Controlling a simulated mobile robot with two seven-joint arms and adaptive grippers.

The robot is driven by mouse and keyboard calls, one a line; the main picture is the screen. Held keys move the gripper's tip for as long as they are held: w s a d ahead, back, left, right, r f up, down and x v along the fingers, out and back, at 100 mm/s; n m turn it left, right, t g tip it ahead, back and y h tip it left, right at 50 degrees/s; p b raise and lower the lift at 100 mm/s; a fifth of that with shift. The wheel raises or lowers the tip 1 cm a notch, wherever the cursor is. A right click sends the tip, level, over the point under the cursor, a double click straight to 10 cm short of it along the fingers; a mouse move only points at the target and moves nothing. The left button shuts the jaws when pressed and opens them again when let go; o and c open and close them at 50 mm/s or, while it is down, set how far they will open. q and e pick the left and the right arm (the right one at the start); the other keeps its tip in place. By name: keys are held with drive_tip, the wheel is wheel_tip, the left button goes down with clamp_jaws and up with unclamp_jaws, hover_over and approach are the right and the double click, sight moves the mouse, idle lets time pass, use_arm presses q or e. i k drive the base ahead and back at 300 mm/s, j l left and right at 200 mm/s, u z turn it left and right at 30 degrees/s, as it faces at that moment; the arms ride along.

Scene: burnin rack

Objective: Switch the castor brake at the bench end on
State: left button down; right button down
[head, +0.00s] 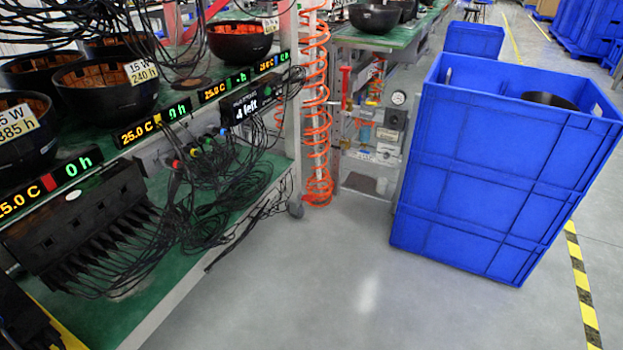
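A small grey castor (296,208) shows at the foot of the bench's end post, on the grey floor. It is too small in the head view to tell its brake lever or whether the brake is on. The bench (160,325) is a green-topped burn-in rack along the left side, with a pale metal edge. Neither of my grippers can be made out in the head view.
An orange coiled hose (316,100) hangs right beside the castor. Black cables (205,205) tangle over the lower shelf, and some hang past its edge. Stacked blue crates (490,180) stand to the right. The floor (330,285) between bench and crates is clear.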

sight(306, 197)
drive_tip(key=i+l, duration=0.25)
drive_tip(key=i, duration=0.2)
drive_tip(key=i+l+u, duration=0.1)
drive_tip(key=i, duration=0.35)
drive_tip(key=i+l+u, duration=0.1)
drive_tip(key=i+l, duration=0.25)
drive_tip(key=i, duration=0.1)
